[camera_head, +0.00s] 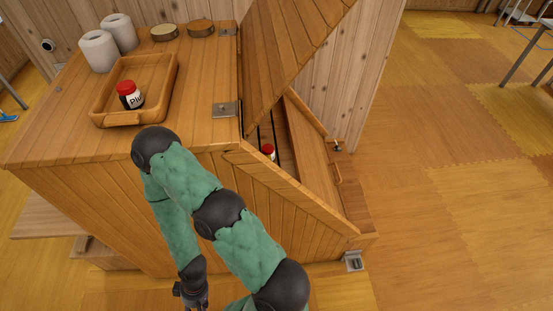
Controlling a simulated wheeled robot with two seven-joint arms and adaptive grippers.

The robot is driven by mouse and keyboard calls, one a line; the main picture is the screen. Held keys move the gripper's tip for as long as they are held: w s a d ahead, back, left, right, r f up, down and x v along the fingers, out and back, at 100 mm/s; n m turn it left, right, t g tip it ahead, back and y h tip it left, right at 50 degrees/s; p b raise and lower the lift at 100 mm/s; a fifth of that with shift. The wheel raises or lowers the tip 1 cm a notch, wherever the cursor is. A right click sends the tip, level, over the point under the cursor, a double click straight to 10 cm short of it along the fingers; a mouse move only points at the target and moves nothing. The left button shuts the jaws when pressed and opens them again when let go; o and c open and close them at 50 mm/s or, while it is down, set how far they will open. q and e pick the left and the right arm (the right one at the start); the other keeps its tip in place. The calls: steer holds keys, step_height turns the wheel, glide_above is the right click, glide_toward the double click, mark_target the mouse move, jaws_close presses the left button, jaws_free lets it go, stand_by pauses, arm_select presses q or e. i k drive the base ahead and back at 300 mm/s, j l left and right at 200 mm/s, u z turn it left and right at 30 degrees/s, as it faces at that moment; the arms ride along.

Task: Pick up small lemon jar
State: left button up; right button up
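A small red-lidded jar (268,151) stands inside the open wooden chest, low behind its front wall. Only its lid and a little of its pale side show, so its flavour cannot be read. Another red-lidded jar (130,95), dark with a white label starting "Plu", lies tilted in the wooden tray on the chest top. My green arm, which looks like the left one, bends over the chest front. Its gripper (190,296) hangs low at the bottom edge, well away from both jars. Its fingers are cut off and unclear. The right gripper is out of view.
The chest's hinged lid (290,55) stands raised above the compartment. The wooden tray (160,75), two white paper rolls (98,50) and two round wooden-rimmed items (164,33) occupy the flat top. The floor (460,190) to the right is clear.

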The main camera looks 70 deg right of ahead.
mark_target(267, 150)
steer(key=k+z, duration=0.25)
steer(key=z, duration=0.15)
steer(key=k+l+z, duration=0.15)
steer(key=z, duration=0.3)
steer(key=k, duration=0.1)
